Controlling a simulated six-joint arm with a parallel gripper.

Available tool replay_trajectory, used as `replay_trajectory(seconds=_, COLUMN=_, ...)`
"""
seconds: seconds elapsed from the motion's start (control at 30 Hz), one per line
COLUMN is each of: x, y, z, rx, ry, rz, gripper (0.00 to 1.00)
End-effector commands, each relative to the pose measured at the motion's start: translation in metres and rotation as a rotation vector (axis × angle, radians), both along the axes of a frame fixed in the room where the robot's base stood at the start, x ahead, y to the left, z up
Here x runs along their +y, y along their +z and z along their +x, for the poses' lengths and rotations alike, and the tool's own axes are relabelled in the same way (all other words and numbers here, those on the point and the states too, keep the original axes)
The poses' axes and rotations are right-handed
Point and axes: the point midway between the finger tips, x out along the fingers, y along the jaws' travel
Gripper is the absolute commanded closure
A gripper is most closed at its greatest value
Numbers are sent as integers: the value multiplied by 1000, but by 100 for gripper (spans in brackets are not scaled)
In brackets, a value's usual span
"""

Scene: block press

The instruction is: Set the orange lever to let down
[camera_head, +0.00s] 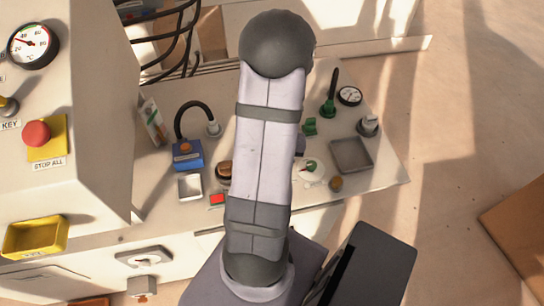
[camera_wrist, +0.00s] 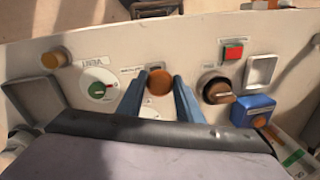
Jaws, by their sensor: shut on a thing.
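The orange lever shows in the wrist view as a round orange-brown knob (camera_wrist: 159,82), seen nearly end-on. My gripper (camera_wrist: 160,88) has its two blue-grey fingers on either side of this knob and is shut on it. The base of the lever and most of its plate are hidden by the knob and fingers. Small print beside it is too blurred to read, so I cannot tell which setting the lever is at. In the head view my arm covers the lever and my gripper.
Close by in the wrist view are a brown knob (camera_wrist: 217,90), a red button (camera_wrist: 233,50), a blue box (camera_wrist: 253,110) and a round dial (camera_wrist: 98,86). In the head view a green lever (camera_head: 328,105) and a grey tray (camera_head: 351,154) stand right of my arm.

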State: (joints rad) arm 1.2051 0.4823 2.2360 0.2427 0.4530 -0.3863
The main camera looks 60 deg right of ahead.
Motion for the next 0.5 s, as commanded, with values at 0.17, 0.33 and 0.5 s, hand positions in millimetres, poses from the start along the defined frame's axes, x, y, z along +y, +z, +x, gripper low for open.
replay_trajectory(seconds=0.17, x=14, y=-9, z=-14, rx=4, ry=0, rz=7, gripper=100)
replay_trajectory(seconds=0.33, x=21, y=-13, z=-20, rx=5, ry=0, rz=9, gripper=100)
replay_trajectory(seconds=0.5, x=24, y=-15, z=-24, rx=6, ry=1, rz=10, gripper=100)
